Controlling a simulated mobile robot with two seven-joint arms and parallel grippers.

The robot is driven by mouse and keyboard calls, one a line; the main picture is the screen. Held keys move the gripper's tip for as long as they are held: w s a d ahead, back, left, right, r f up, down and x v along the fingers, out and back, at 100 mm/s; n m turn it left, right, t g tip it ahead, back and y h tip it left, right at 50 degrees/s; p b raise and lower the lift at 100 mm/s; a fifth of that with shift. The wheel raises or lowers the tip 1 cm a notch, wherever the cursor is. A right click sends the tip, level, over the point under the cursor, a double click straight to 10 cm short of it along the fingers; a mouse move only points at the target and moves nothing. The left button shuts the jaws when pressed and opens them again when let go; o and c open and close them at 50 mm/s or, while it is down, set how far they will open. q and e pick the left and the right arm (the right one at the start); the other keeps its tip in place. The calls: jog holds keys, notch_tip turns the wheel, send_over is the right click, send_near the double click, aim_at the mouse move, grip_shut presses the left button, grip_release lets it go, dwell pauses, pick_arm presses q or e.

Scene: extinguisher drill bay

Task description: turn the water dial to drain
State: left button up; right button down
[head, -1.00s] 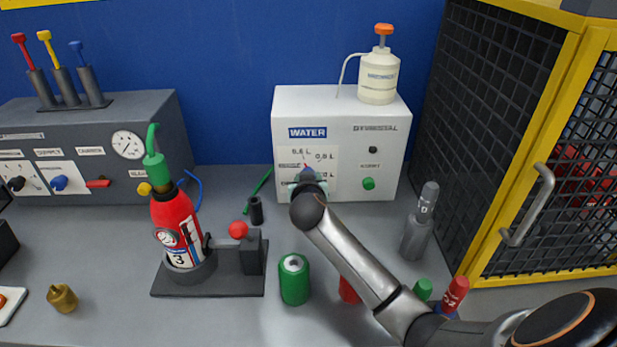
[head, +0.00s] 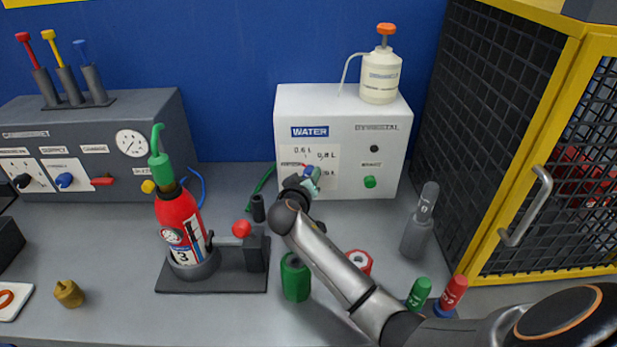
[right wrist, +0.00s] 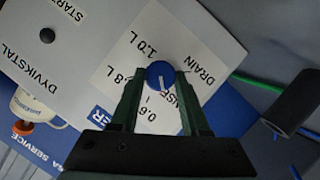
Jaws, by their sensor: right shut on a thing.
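The white water box (head: 340,110) stands against the blue wall, with a white dial plate on its front. My right gripper (head: 311,180) is at this plate and hides most of the dial in the head view. In the right wrist view, the blue water dial (right wrist: 160,74) sits between the two fingers of my right gripper (right wrist: 160,80), which is shut on it. The dial's white pointer line points down in that picture, toward the side of the 0.6 and TRANSF marks. The DRAIN mark (right wrist: 200,65) is at the right of the dial there. My left gripper is out of view.
A red extinguisher (head: 179,230) stands in a dark holder left of my right arm. A green can (head: 295,280) and a red can (head: 359,262) are beside my forearm. A grey bottle (head: 417,230) and a yellow-framed cage (head: 545,150) are at the right.

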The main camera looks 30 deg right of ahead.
dwell(0.3)
jog(key=shift+c, duration=1.9)
grip_release()
jog(key=b+v, duration=0.1)
jog(key=v, duration=1.1)
jog(key=shift+s+a, duration=0.15)
jog(key=shift+r, duration=0.1)
